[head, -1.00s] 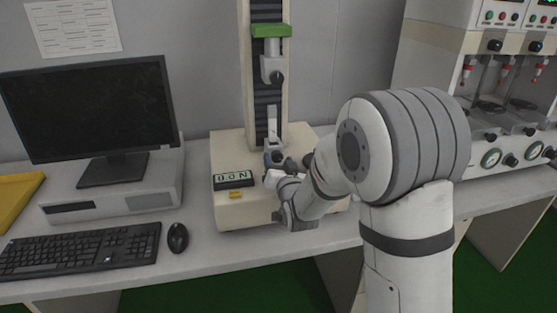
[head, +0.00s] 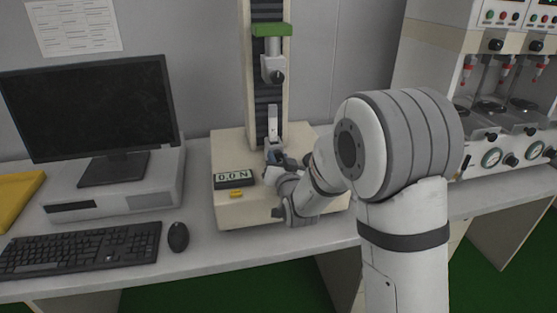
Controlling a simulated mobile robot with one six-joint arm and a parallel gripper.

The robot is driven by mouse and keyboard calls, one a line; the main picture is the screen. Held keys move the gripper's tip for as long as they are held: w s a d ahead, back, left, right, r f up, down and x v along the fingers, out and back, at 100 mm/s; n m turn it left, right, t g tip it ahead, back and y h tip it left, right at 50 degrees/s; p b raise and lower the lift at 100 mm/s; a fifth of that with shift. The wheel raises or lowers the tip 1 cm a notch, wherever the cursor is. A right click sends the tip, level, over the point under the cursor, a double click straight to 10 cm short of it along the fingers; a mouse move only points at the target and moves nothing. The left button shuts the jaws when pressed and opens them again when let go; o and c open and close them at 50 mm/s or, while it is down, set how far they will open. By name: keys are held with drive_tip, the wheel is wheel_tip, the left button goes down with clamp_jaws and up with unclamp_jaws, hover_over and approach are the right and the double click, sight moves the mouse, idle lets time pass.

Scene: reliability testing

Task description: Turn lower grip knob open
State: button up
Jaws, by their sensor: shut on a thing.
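The tensile tester (head: 229,150) is a cream base with a tall column, standing on the bench. Its lower grip (head: 273,128) is a grey upright piece near the middle of the base. The lower grip knob is hidden behind my gripper and wrist. My gripper (head: 277,160) is at the lower grip, shut on what appears to be the knob; its fingers are small and partly hidden. The upper grip (head: 271,66) hangs under a green crosshead (head: 271,30), with its dark knob (head: 277,77) facing forward.
The tester's display (head: 234,179) reads 0.0 N, above a yellow button (head: 236,193). A monitor (head: 88,105), keyboard (head: 80,249) and mouse (head: 178,237) are at the left. Another machine with gauges (head: 491,157) stands at the right.

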drive_tip(key=shift+f+n+b, duration=0.15)
drive_tip(key=shift+n+b, duration=0.15)
drive_tip(key=shift+b, duration=0.25)
drive_tip(key=shift+f+n+b, duration=0.1)
drive_tip(key=shift+n+b, duration=0.4)
drive_tip(key=shift+b, duration=0.35)
drive_tip(key=shift+n+b, duration=0.8)
drive_tip(key=shift+b, duration=0.2)
drive_tip(key=n+b, duration=0.4)
drive_tip(key=shift+r, duration=0.2)
drive_tip(key=o, duration=1)
drive_tip(key=shift+c, duration=0.2)
drive_tip(key=shift+v, duration=3.9)
